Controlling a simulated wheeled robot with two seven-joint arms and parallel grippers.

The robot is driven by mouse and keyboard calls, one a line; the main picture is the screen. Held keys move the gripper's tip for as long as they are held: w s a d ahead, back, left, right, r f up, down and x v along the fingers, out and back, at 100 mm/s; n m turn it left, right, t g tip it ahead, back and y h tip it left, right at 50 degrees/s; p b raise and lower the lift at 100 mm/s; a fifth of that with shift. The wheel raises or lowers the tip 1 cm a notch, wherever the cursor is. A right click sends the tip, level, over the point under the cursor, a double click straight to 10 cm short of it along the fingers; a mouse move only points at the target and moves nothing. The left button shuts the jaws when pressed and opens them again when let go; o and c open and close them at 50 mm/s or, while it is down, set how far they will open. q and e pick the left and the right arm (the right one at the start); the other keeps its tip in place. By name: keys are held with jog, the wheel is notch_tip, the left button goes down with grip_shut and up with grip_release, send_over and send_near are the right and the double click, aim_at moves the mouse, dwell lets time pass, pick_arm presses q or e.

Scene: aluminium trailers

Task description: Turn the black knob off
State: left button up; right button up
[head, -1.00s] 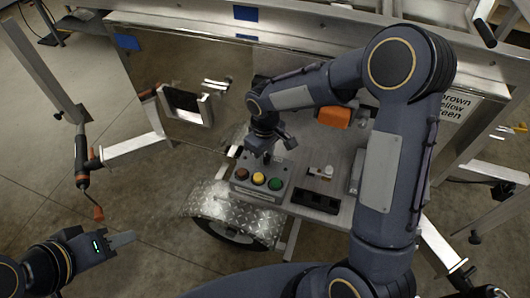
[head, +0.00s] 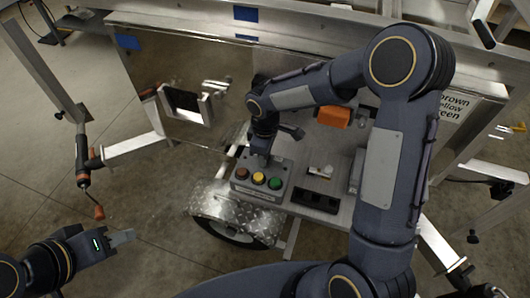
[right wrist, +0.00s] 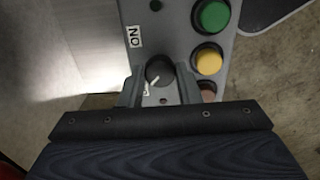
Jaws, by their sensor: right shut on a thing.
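The black knob (right wrist: 159,71) sits on the grey control box (right wrist: 176,20), with a white mark on its face pointing to the lower left. An "ON" label (right wrist: 134,36) is beside it, toward the upper left. My right gripper (right wrist: 160,86) is shut on the knob, one finger on each side. In the head view my right gripper (head: 262,155) reaches down behind the buttons on the box (head: 245,188) and hides the knob. My left gripper (head: 126,237) is at the lower left, away from the box; its fingers overlap, so their opening is unclear.
Green (right wrist: 212,16), yellow (right wrist: 208,60) and brown-red (right wrist: 206,89) buttons sit close beside the knob. The box stands on a metal trailer shelf, above a diamond-plate fender (head: 235,215). An orange block (head: 334,117) lies behind it.

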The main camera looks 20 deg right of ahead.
jog(key=o, duration=1)
jog(key=shift+c, duration=0.2)
notch_tip(320, 180, up, 8)
jog(key=shift+f, duration=0.1)
